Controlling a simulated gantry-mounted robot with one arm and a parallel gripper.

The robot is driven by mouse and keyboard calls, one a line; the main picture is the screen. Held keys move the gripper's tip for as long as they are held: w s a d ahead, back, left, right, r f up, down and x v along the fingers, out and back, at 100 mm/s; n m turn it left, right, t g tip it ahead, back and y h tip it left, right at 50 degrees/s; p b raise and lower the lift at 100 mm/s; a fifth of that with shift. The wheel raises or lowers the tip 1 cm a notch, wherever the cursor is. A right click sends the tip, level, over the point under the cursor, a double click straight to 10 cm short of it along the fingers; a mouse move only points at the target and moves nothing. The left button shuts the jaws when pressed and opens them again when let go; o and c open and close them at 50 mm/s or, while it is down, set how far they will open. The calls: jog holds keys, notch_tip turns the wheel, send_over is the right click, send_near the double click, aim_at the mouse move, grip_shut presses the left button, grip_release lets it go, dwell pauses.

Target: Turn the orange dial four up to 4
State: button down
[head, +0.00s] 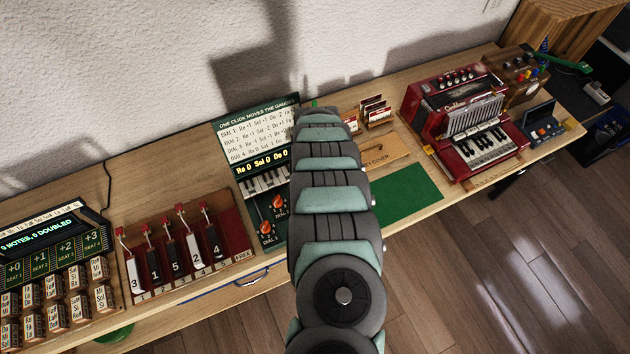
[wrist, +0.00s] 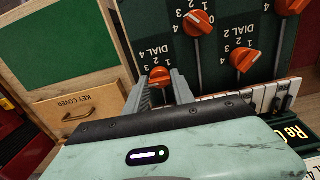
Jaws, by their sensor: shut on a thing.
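The orange dial four (wrist: 160,76) shows in the wrist view on a dark green panel, below the printed label DIAL 4 and small numbers. My gripper (wrist: 160,82) has one grey finger on each side of the dial and is shut on it. The number that the dial points to cannot be read clearly. In the head view my arm hides this dial and my gripper.
Other orange dials (wrist: 243,60) sit close by on the panel, two of them also visible in the head view (head: 277,202). A sign (head: 262,135) stands behind. A key cover board (wrist: 78,113), small piano keys (wrist: 262,97) and a red accordion (head: 470,120) are nearby.

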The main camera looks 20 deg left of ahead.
dwell(0.4)
jog(key=c, duration=1.1)
grip_release()
jog(key=shift+o, duration=0.2)
jog(key=shift+r, duration=0.1)
notch_tip(320, 180, up, 11)
jog(key=shift+f, duration=0.2)
